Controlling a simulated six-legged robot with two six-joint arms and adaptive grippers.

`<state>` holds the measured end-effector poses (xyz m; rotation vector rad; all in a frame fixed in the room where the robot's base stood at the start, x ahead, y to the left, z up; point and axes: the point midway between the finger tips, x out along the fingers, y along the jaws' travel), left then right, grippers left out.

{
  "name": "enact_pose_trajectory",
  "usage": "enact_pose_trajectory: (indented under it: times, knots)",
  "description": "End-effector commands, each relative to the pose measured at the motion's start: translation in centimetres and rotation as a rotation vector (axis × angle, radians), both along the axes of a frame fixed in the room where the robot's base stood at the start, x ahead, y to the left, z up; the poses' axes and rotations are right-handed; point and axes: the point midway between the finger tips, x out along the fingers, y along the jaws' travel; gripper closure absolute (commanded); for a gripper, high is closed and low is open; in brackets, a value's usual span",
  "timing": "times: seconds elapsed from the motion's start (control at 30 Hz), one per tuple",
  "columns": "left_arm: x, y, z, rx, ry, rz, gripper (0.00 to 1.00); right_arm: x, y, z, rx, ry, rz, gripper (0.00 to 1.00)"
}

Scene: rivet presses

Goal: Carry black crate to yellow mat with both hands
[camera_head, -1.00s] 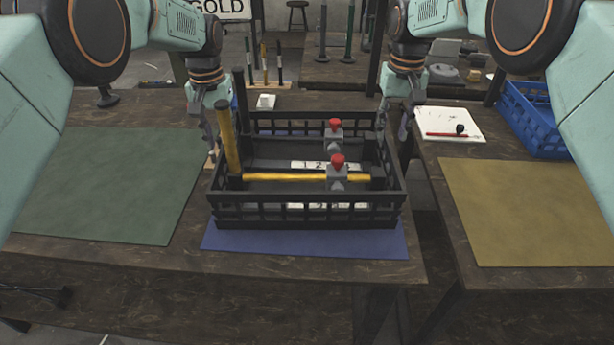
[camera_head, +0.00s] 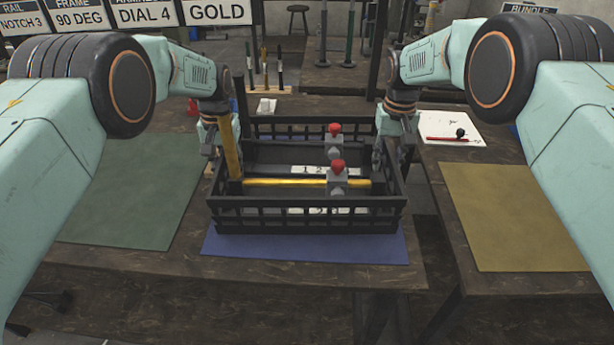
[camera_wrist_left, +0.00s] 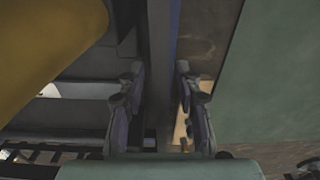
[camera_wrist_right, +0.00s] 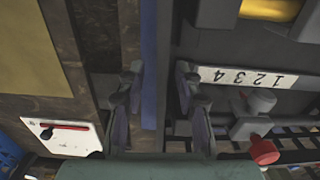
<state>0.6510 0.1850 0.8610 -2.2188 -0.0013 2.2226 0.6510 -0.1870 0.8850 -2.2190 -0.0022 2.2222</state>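The black crate (camera_head: 300,222) sits on a blue mat (camera_head: 300,247) on the left table. It holds two grey blocks with red knobs (camera_head: 337,166), white numbered strips and yellow bars (camera_head: 231,150). The yellow mat (camera_head: 515,215) lies bare on the right table. My left gripper (camera_head: 212,160) is at the crate's left end. The left wrist view shows its fingers (camera_wrist_left: 160,105) apart, with a dark crate wall between them. My right gripper (camera_head: 386,157) is at the right end. Its fingers (camera_wrist_right: 157,98) are apart at the crate's edge; whether they straddle the wall is unclear.
A green mat (camera_head: 125,195) lies left of the crate. A gap separates the two tables. A white board (camera_head: 450,128) with a red-handled tool lies behind the yellow mat. A small white object (camera_head: 266,106) and upright rods stand behind the crate.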

Motion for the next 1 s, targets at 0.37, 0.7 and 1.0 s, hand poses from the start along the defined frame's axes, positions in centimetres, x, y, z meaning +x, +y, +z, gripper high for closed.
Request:
enact_pose_trajectory:
  times: [0.37, 0.7, 1.0]
  knots:
    - [0.01, 0.03, -0.05, 0.0, 0.0, 0.0, 0.75, 0.0, 0.01, -0.07, 0.0, 0.0, 0.0, 0.75]
    - [0.0, 0.03, -0.03, 0.0, 0.0, 0.0, 1.0, -0.01, 0.02, -0.06, 0.0, 0.0, 0.0, 1.0]
    - [-0.01, 0.03, -0.02, 0.0, 0.001, 0.0, 1.0, -0.02, 0.03, -0.03, 0.0, 0.0, 0.0, 1.0]
